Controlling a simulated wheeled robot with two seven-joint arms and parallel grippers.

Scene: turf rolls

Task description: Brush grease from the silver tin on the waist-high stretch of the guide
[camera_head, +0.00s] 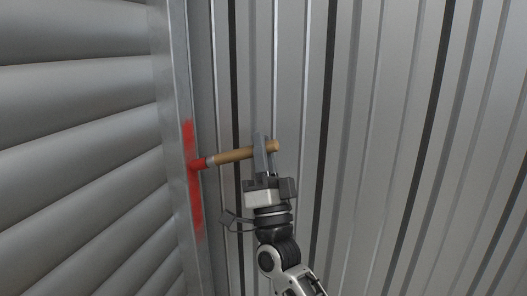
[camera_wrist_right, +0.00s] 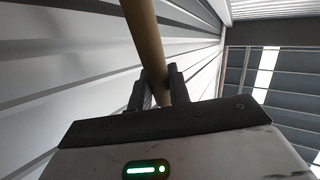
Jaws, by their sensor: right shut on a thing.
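My right gripper (camera_head: 266,158) is shut on the wooden handle of a brush (camera_head: 235,154). The brush lies nearly level, with its red-coated tip touching or very near the guide (camera_head: 180,90), a grey metal upright at the edge of the slatted shutter. A red streak of grease (camera_head: 190,135) runs up and down the guide, above and below the brush tip. In the right wrist view the handle (camera_wrist_right: 146,45) passes between the fingers of the right gripper (camera_wrist_right: 157,88); the brush tip is out of that view. The silver tin and my left gripper are not in view.
The slatted shutter (camera_head: 75,130) fills the left side. A ribbed metal wall (camera_head: 400,130) fills the right side, close behind my right gripper. The space left of the gripper, in front of the shutter, looks clear.

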